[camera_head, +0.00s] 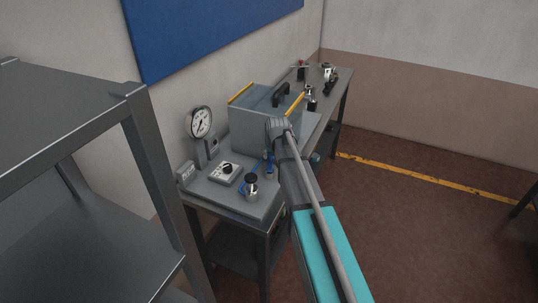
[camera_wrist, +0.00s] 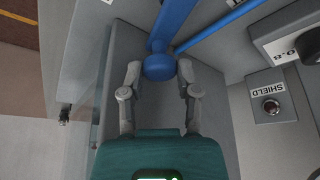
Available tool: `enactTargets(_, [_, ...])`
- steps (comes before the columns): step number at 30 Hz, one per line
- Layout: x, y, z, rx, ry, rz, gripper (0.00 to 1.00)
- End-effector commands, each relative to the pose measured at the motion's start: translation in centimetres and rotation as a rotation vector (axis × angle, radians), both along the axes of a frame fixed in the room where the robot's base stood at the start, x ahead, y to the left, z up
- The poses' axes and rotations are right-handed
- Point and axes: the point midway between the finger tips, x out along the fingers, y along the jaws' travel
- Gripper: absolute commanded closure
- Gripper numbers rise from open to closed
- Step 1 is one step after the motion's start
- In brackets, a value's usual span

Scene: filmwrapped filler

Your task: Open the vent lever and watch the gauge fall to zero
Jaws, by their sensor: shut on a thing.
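The blue vent lever (camera_wrist: 159,38) with a round knob end shows at the top middle of the wrist view. My gripper (camera_wrist: 159,70) is shut on its knob, one grey finger on each side. In the head view a bit of the blue lever (camera_head: 267,160) shows beside my arm at the grey box's front; my arm hides most of my gripper there. The round white gauge (camera_head: 199,122) stands on a post at the bench's left. Its dark needle is too small to read surely.
A grey box with a clear lid (camera_head: 262,105) and yellow edges stands on the bench. A SHIELD switch (camera_wrist: 270,106) is right of my gripper. A grey shelf (camera_head: 130,92) stands left.

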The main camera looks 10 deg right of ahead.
Motion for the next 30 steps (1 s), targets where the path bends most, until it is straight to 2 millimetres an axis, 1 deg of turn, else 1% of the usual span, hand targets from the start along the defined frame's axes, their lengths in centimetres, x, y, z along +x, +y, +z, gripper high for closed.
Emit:
enactTargets(9, [-0.4,-0.8,0.0,0.0,0.0,-0.216,1.0])
enactTargets(15, [-0.7,-1.2,0.0,0.001,0.0,-0.313,1.0])
enactTargets(21, [-0.8,-1.3,0.0,0.0,0.001,-0.353,1.0])
enactTargets(30, [-0.8,-1.4,0.0,0.0,0.001,-0.356,1.0])
